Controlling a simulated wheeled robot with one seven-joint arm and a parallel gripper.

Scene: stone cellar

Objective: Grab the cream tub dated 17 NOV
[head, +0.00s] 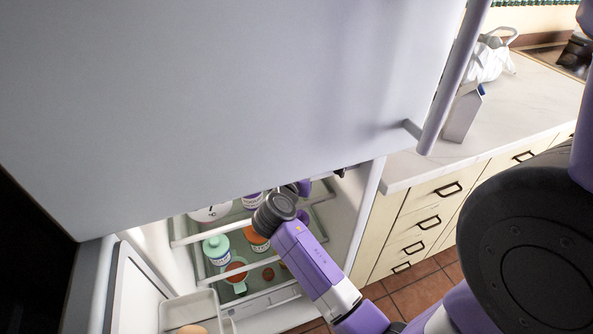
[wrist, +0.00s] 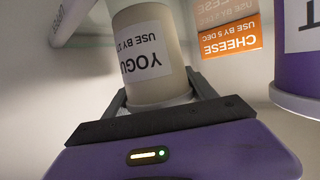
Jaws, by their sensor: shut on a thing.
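In the wrist view, a cream tub (wrist: 147,45) stands between the two fingers of my gripper (wrist: 158,94), which is shut on it. The rest of the date is hidden around the curve of the tub, so I cannot read the full date or month. In the head view, my gripper is inside the open fridge, hidden behind my wrist and the upper door, and the held tub cannot be made out.
An orange label (wrist: 230,38) reads "CHEESE, USE BY 5 DEC", and a purple container (wrist: 296,55) is at right. The upper door (head: 220,90) overhangs; a counter (head: 520,95) is at right.

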